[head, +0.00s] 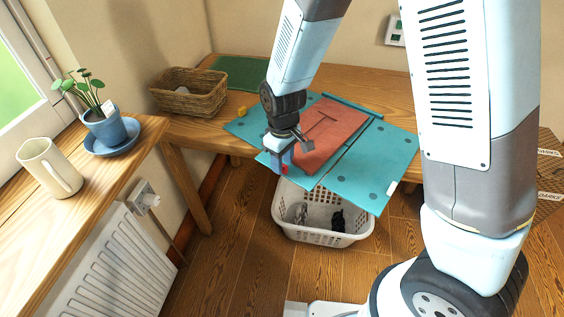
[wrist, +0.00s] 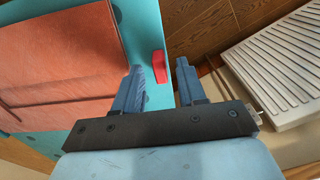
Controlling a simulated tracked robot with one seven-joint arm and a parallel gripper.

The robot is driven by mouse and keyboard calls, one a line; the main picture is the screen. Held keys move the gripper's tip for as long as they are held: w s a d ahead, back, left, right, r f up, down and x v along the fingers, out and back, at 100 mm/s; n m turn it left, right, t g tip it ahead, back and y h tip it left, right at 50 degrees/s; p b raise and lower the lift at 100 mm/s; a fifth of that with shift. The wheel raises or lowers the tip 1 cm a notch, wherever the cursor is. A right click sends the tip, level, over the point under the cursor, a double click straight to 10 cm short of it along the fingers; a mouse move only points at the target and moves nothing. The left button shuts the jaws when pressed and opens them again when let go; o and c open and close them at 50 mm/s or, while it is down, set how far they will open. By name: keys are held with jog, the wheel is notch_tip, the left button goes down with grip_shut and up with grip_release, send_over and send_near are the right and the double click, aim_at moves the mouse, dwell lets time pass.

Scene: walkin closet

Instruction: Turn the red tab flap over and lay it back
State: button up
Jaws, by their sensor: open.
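A teal folding board (head: 362,160) lies on the wooden table, its near part reaching past the table's front edge. An orange-red folded cloth (head: 330,135) lies flat on it; it also shows in the wrist view (wrist: 60,50). The red tab (wrist: 159,67) sticks out from the flap's edge; in the head view the tab (head: 285,169) shows just below my gripper. My gripper (head: 281,157) is open at that edge.
A white laundry basket (head: 322,228) with dark and grey items stands on the floor below the board. A mug (head: 50,168) and potted plant (head: 104,127) stand on the left sill above a radiator (head: 110,255).

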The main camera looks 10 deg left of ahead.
jog(key=shift+f, duration=0.55)
jog(key=shift+c, duration=0.2)
grip_shut()
